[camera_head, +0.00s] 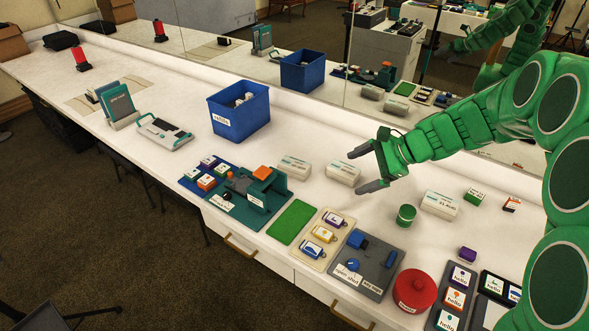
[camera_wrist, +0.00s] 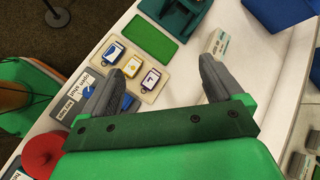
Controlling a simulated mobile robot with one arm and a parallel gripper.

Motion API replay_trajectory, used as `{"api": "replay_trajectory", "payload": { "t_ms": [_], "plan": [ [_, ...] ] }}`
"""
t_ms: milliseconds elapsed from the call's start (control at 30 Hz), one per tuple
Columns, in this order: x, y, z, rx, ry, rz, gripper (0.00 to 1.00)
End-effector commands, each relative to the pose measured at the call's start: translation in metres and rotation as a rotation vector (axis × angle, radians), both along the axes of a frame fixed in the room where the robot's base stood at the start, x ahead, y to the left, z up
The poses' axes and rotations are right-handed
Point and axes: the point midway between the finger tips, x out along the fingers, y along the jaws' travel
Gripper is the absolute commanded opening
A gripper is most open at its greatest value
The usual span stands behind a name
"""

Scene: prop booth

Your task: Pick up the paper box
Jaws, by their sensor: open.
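Several pale boxes lie on the white counter, and I cannot tell which is the paper box. Two white-grey labelled boxes lie side by side mid-counter, the left one (camera_head: 294,168) and the right one (camera_head: 343,173). A similar box (camera_head: 440,204) lies further right. My gripper (camera_head: 354,172) is open and empty, its fingers pointing left near the right mid-counter box, apparently above the counter.
A blue bin (camera_head: 238,125) stands behind the boxes. A teal fixture (camera_head: 262,190), green mat (camera_head: 291,221), beige tray (camera_head: 309,253), dark grey board (camera_head: 378,275) and red pot (camera_head: 414,291) line the front. A green can (camera_head: 406,215) stands beneath my arm. A mirror runs along the back.

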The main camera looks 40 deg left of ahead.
Motion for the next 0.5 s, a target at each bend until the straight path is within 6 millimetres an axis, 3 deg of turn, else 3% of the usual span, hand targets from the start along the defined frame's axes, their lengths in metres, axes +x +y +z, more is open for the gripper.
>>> {"api": "replay_trajectory", "payload": {
  "t_ms": [500],
  "plan": [
    [0.068,0.1,-0.063,0.116,0.208,-0.205,0.94]
  ]
}}
